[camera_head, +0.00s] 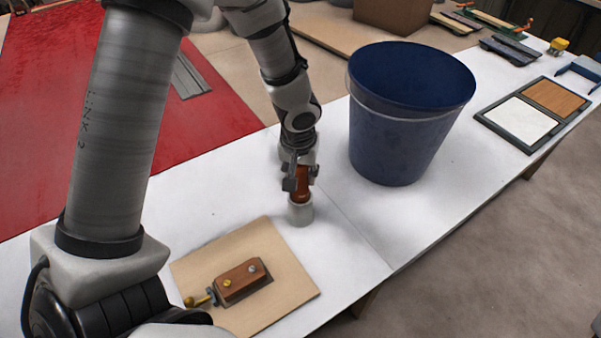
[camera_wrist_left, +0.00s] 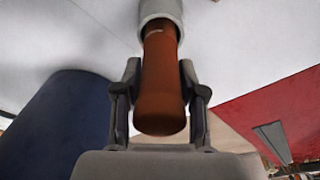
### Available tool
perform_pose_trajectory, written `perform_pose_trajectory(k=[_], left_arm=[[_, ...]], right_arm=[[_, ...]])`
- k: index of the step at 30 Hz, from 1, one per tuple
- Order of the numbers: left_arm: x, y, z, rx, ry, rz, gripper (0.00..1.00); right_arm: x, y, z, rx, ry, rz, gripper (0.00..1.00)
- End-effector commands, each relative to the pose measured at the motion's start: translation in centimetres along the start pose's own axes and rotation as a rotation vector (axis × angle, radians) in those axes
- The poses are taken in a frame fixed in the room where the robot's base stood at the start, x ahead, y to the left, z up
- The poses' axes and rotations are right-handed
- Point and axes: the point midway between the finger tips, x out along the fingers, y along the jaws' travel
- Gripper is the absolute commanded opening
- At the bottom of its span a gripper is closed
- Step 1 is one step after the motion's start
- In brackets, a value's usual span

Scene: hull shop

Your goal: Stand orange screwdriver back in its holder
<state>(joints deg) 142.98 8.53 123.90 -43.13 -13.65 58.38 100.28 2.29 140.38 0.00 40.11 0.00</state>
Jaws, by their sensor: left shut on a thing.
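The orange screwdriver (camera_head: 304,187) stands upright in the head view with its lower end at the mouth of a small grey-white cylindrical holder (camera_head: 300,213) on the white table. My left gripper (camera_head: 301,180) is shut on its handle from above. In the left wrist view the orange-brown handle (camera_wrist_left: 162,80) lies between the two fingers of the gripper (camera_wrist_left: 160,100), and its far end enters the pale round holder (camera_wrist_left: 160,10). The shaft is hidden, so I cannot tell how deep it sits. My right gripper is not in view.
A large blue bucket (camera_head: 405,130) stands just right of the holder. A beige board (camera_head: 285,275) with a brown wooden block (camera_head: 242,280) lies in front. A tray with white and wooden panels (camera_head: 514,124) is at the right. Bare white table lies left of the holder.

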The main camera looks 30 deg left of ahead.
Motion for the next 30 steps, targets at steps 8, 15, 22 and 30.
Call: perform_pose_trajectory(k=[8, 15, 22, 30], left_arm=[[0.8, 0.0, 0.1, 0.000, 0.001, 0.000, 0.00], [0.6, 0.0, 0.1, 0.000, 0.000, 0.000, 0.66], [0.0, 0.0, 0.0, 0.000, 0.000, 0.000, 0.66], [-5.8, 0.0, -0.3, -0.001, 0.005, 0.000, 0.66]], right_arm=[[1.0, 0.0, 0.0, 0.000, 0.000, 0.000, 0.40], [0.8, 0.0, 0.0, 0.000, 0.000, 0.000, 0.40], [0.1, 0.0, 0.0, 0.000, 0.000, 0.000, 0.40], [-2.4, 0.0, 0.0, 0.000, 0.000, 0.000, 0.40]])
